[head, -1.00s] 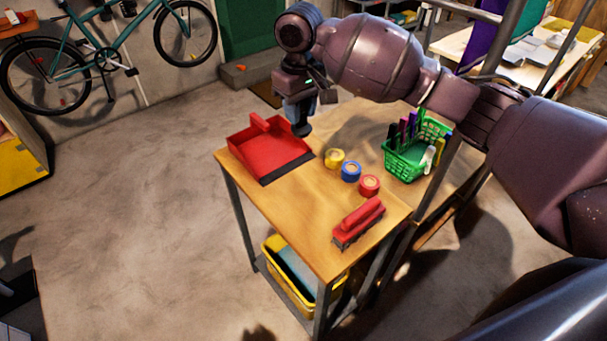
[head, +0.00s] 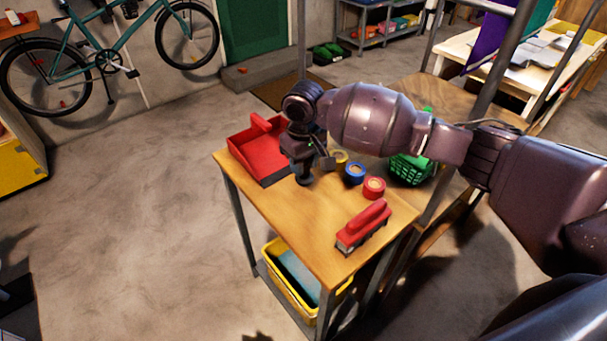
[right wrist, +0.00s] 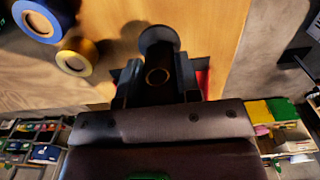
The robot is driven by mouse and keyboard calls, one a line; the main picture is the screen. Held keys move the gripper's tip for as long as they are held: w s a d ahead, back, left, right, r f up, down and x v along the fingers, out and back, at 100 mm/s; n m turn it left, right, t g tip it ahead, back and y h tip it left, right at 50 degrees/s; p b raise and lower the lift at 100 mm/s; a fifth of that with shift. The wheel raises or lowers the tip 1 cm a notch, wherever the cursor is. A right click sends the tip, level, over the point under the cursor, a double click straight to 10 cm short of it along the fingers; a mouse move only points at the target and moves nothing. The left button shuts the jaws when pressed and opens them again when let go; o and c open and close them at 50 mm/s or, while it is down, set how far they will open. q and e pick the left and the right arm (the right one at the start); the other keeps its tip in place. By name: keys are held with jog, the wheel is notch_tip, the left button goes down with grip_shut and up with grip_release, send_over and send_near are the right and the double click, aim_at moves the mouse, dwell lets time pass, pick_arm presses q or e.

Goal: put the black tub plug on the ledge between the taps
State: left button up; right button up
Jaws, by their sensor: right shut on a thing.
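My right gripper (head: 302,166) is over the wooden table, by the right side of the red dustpan. It is shut on the black tub plug (head: 304,180), which shows as a small dark shape at the fingertips. I cannot tell whether the plug touches the tabletop. The taps and the ledge are not in view. My left gripper is not in view.
On the table (head: 300,232) are a red dustpan (head: 262,155), blue tape (head: 353,173), red tape (head: 374,188), yellow tape (head: 340,157) partly hidden, and a red brush (head: 364,224). A green basket (head: 408,171) is partly behind my arm. Open floor (head: 130,220) lies left.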

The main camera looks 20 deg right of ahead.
notch_tip(320, 180, down, 4)
jog(key=shift+b, duration=0.3)
jog(key=o, duration=1)
jog(key=shift+f, duration=0.1)
